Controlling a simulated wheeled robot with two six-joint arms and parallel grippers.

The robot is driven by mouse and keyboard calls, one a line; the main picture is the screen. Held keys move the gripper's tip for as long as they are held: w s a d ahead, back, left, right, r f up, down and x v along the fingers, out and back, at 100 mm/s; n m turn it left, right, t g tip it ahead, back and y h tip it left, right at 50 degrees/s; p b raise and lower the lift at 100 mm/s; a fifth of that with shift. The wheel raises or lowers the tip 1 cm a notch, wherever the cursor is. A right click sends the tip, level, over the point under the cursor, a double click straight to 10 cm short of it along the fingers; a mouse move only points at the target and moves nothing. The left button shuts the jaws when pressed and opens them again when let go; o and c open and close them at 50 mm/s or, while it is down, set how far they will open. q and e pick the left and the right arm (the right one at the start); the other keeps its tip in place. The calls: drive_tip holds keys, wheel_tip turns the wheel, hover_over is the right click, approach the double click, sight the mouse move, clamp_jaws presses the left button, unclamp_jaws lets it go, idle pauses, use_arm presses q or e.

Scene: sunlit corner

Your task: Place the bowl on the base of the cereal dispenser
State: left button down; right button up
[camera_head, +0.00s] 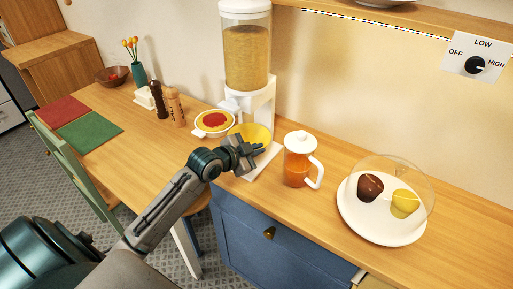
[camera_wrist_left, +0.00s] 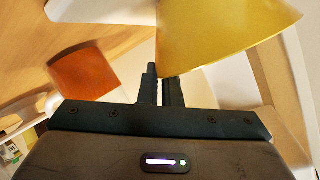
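The yellow bowl (camera_head: 255,131) is under the spout of the white cereal dispenser (camera_head: 246,50), over its white base (camera_head: 262,164). I cannot tell whether it rests on the base. My left gripper (camera_head: 250,150) is at the bowl's near side. In the left wrist view the two fingers (camera_wrist_left: 160,88) are close together, with the edge of the yellow bowl (camera_wrist_left: 215,35) between their tips, so they look shut on its rim. The gripper hides part of the bowl and base in the head view. My right gripper is not in view.
A pitcher (camera_head: 297,165) of orange drink stands right of the base. A plate (camera_head: 375,228) with two cupcakes under a clear dome is farther right. A white bowl with red and yellow contents (camera_head: 214,123) and two mills (camera_head: 175,107) stand left.

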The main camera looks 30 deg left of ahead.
use_arm(q)
drive_tip(key=shift+f, duration=0.15)
drive_tip(key=c, duration=2.1)
unclamp_jaws()
drive_tip(key=shift+f, duration=0.1)
drive_tip(key=o, duration=0.5)
drive_tip(key=shift+r, duration=0.2)
drive_tip(key=shift+s+a+r, duration=0.1)
drive_tip(key=shift+s+a, duration=0.1)
drive_tip(key=shift+s, duration=0.3)
drive_tip(key=v, duration=1.1)
drive_tip(key=shift+p, duration=0.35)
drive_tip(key=shift+d, duration=0.1)
